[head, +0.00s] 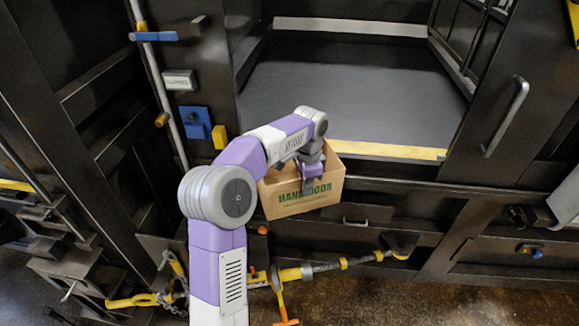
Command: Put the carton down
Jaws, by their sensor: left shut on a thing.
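A brown cardboard carton (306,202) with green lettering is held in the air in front of the compactor's opening, below the yellow-edged sill. My left gripper (312,184) is shut on the carton's near upper side. My left arm hides part of the carton's top and left side. The carton looks slightly tilted in the picture. My right gripper is not in view.
The compactor's dark chamber floor (350,85) is bare behind the yellow sill strip (388,150). An open door with a grey handle (506,117) stands at the right. A yellow ratchet bar (300,272) crosses below the carton.

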